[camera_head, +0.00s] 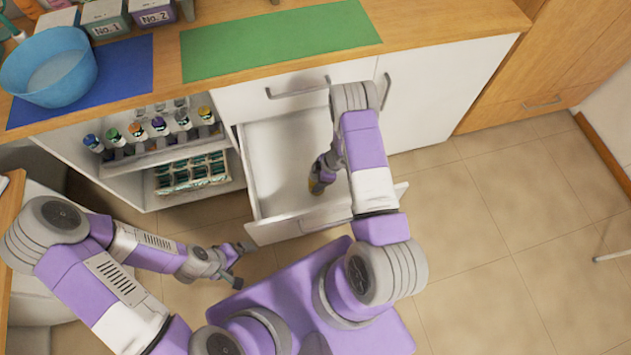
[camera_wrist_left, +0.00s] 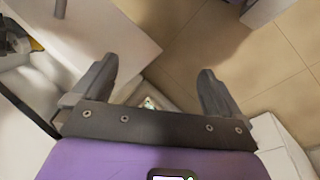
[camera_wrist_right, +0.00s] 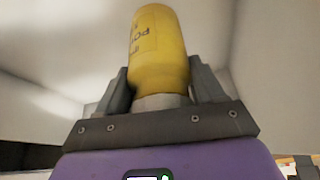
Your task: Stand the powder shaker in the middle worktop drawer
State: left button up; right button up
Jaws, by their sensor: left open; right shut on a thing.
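The powder shaker is a yellow cylinder with dark lettering, seen close up in the right wrist view (camera_wrist_right: 158,48). My right gripper (camera_wrist_right: 160,90) is shut on it near its pale end. Whether the shaker touches the drawer floor I cannot tell. My left gripper (camera_head: 232,268) is open and empty, outside the drawer to its lower left; its spread fingers show in the left wrist view (camera_wrist_left: 155,88).
The drawer front (camera_head: 290,229) and side walls surround the right gripper; the visible drawer floor looks bare. Shelves with several small bottles (camera_head: 160,126) stand left of it. The wooden worktop above carries a green mat (camera_head: 280,42) and a blue bowl (camera_head: 50,68).

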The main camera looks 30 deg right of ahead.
jog(key=shift+f+b, duration=0.6)
jog(key=shift+f, duration=1.7)
jog(key=shift+f, duration=0.15)
jog(key=o, duration=1.2)
jog(key=p+v, duration=0.3)
jog(key=v, duration=0.9)
jog(key=shift+p, duration=0.3)
